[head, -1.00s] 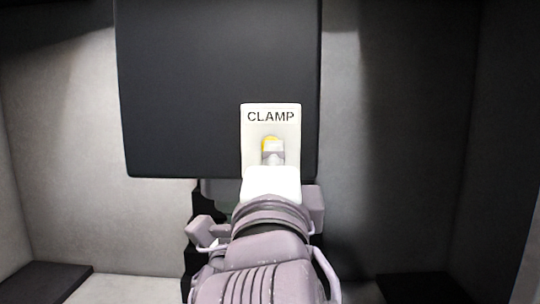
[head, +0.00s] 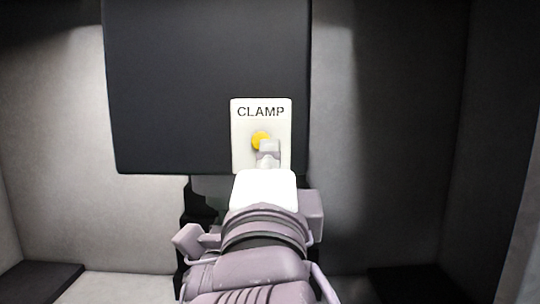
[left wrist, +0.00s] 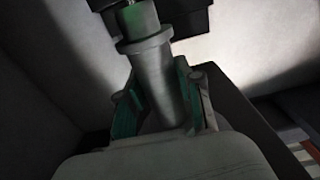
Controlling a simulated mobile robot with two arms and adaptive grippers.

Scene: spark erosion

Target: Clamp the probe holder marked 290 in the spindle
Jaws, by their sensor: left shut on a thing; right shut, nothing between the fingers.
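The white CLAMP plate (head: 240,140) with a round yellow button (head: 259,139) is on the front of a dark head (head: 170,90) in the head view. My right gripper (head: 269,148) is shut and empty, its tip in front of the button's lower right. I cannot tell whether it touches. In the left wrist view my left gripper (left wrist: 163,105) is shut around a grey metal cylindrical holder (left wrist: 152,70) with a wider collar and a greenish upper end. The mark 290 does not show. The holder's upper end is near a dark block (left wrist: 185,18); I cannot tell whether it is seated.
Pale walls (head: 60,130) enclose the work space on both sides. Dark low blocks (head: 40,282) lie at the lower left and lower right. A dark shape below the head is partly hidden by my right arm.

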